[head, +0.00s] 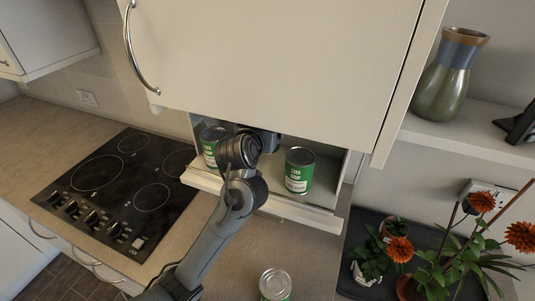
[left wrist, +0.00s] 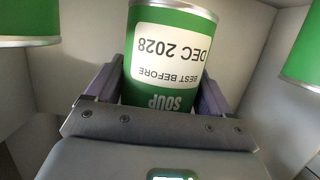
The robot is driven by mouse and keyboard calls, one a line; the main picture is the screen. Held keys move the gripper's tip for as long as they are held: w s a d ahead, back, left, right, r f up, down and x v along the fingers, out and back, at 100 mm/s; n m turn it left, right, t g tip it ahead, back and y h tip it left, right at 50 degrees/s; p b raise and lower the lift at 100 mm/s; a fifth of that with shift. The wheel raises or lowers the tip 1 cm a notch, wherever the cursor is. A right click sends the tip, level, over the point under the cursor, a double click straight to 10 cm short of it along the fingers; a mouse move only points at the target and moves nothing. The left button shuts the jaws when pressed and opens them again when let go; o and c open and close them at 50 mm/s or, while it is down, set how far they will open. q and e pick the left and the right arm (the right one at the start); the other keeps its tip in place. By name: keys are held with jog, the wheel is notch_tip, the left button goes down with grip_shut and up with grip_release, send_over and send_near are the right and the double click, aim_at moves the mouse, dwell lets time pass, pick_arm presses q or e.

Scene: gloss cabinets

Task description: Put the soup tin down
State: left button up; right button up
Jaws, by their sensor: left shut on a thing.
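My left gripper (head: 268,141) reaches into the open wall cabinet. In the left wrist view its two fingers (left wrist: 160,92) are shut on a green soup tin (left wrist: 170,58) with a white best-before label. The held tin is hidden behind my arm in the head view. I cannot tell whether it touches the shelf. One green tin (head: 210,143) stands in the cabinet left of the gripper, and another soup tin (head: 299,171) stands to its right. Green tins also show at the left (left wrist: 28,22) and right (left wrist: 303,55) edges of the wrist view. My right gripper is not in view.
The cabinet shelf's front edge (head: 320,218) runs below the tins, and the raised door (head: 270,55) hangs above. Another tin (head: 275,284) stands on the counter below. A black hob (head: 120,190) is at left. A vase (head: 450,80) and potted flowers (head: 440,260) are at right.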

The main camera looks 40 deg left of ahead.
pick_arm(q)
jog(key=shift+w+f, duration=0.25)
jog(key=shift+f, duration=0.8)
jog(key=shift+s+f, duration=0.1)
jog(key=shift+f, duration=0.35)
notch_tip(320, 180, down, 3)
jog(key=shift+f+b, duration=0.2)
jog(key=shift+b, duration=0.3)
jog(key=shift+w+a+f, duration=0.1)
jog(key=shift+w+f, duration=0.1)
jog(key=shift+w, duration=0.05)
jog(key=shift+f, duration=0.15)
jog(key=o, duration=1.3)
jog(key=shift+f, duration=0.1)
